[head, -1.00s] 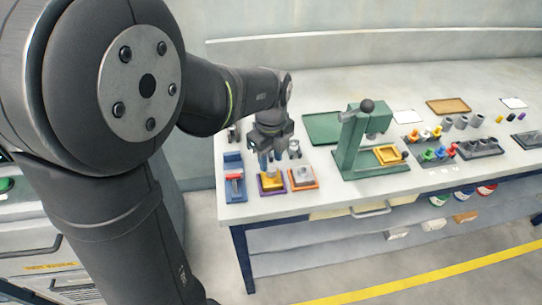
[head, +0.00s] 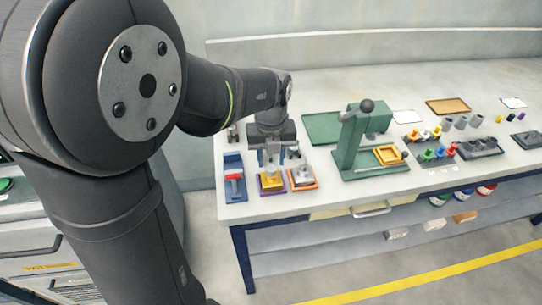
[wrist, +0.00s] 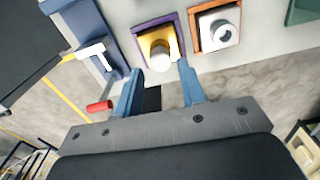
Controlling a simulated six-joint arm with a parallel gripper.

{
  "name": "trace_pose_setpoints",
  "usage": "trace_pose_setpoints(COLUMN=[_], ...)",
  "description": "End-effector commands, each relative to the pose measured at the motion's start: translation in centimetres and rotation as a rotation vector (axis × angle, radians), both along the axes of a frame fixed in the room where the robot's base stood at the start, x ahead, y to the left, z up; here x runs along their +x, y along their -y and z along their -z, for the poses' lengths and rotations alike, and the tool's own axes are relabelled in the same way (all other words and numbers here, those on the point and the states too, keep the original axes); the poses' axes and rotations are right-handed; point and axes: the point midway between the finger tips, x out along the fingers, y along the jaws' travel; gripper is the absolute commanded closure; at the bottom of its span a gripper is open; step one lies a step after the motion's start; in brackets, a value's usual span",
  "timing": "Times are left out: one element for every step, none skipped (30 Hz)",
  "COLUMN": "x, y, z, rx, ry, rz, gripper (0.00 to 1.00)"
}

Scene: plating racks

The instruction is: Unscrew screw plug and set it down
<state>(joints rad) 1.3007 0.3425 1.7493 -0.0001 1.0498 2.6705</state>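A yellow block on a purple-edged base (head: 271,183) stands near the front left of the bench. A short round piece, which looks like the screw plug (wrist: 159,56), stands on the yellow block in the wrist view. My gripper (head: 271,160) is just above this block, pointing down. Its two blue fingers (wrist: 160,75) are apart in the wrist view, with the round piece seen between and beyond their tips. Nothing shows between the fingers themselves. I cannot tell whether the fingertips reach down to the piece's height.
To the right is an orange-edged base (head: 303,177) with a pale ring-shaped part (wrist: 222,32). To the left is a blue fixture (head: 234,180) with a red-handled lever (wrist: 99,107). A green press (head: 349,145) stands further right. The bench's front edge is close.

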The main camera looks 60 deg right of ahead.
Motion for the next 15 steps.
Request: trace_pose_setpoints(x=[0.0,0.0,0.0,0.0,0.0,0.0,0.0,0.0,0.0,0.0,0.0,0.0,0.0,0.0,0.0], y=[0.0,0.0,0.0,0.0,0.0,0.0,0.0,0.0,0.0,0.0,0.0,0.0,0.0,0.0,0.0], z=[0.0,0.0,0.0,0.0,0.0,0.0,0.1,0.1,0.3,0.4,0.6,0.8,1.0,1.3,1.6], rx=[0.000,0.000,0.000,0.000,0.000,0.000,0.000,0.001,0.001,0.001,0.001,0.000,0.001,0.001,0.001], ry=[0.000,0.000,0.000,0.000,0.000,0.000,0.000,-0.001,-0.001,-0.001,-0.001,0.000,-0.001,0.000,0.000], rz=[0.000,0.000,-0.001,-0.001,-0.001,-0.002,-0.002,-0.002,-0.002,-0.003,-0.003,-0.003,-0.003,-0.003,-0.003], gripper=[0.63,0.63,0.63,0.63,0.63,0.63,0.63,0.63,0.63,0.63,0.63,0.63,0.63,0.63,0.63])
